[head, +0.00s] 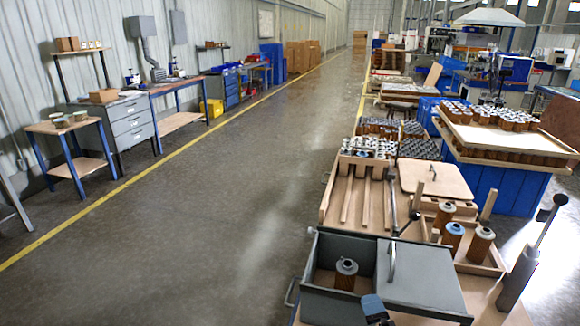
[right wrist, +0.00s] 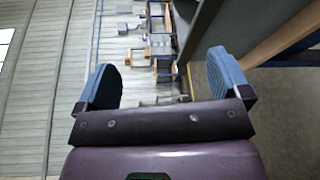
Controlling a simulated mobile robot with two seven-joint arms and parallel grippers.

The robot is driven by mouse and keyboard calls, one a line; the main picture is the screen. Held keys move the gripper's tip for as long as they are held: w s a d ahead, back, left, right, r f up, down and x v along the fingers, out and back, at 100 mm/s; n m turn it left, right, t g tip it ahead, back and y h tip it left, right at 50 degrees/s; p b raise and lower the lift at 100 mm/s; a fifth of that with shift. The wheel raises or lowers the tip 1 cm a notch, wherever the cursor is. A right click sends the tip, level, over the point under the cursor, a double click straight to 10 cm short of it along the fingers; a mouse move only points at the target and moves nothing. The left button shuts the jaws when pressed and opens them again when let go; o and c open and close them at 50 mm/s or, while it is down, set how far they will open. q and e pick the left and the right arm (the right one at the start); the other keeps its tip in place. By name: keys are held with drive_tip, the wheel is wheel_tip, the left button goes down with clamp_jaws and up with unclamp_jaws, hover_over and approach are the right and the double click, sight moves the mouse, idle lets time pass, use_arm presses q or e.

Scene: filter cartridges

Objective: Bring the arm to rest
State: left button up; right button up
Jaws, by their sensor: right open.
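My right gripper (right wrist: 164,72) is open in the right wrist view, its two blue pads wide apart with nothing between them. In the head view a small blue and dark piece, likely a finger of my right gripper (head: 375,308), shows at the bottom edge, in front of the grey metal box (head: 430,275). A filter cartridge (head: 345,275) with a brown body and grey top stands inside the open left part of that box, apart from the gripper. My left gripper is in neither view.
A wooden tray (head: 490,262) right of the box holds several cartridges. A lever (head: 525,260) rises at the right. Behind are a slotted wooden rack (head: 352,205) and a blue crate (head: 495,190). The grey floor aisle (head: 210,220) on the left is clear.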

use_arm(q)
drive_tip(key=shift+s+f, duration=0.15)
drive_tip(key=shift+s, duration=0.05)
use_arm(e)
drive_tip(key=s+d+f+m+g, duration=0.2)
drive_tip(key=s+d+f+m, duration=0.3)
drive_tip(key=m, duration=0.5)
drive_tip(key=s+d+f+m+g+h, duration=0.1)
drive_tip(key=s+d+f+m+g, duration=0.2)
drive_tip(key=s+f+m, duration=0.6)
drive_tip(key=s+d+m, duration=0.1)
drive_tip(key=d, duration=0.1)
drive_tip(key=shift+s+d+f, duration=0.25)
drive_tip(key=shift+s+d, duration=0.05)
drive_tip(key=shift+d, duration=0.05)
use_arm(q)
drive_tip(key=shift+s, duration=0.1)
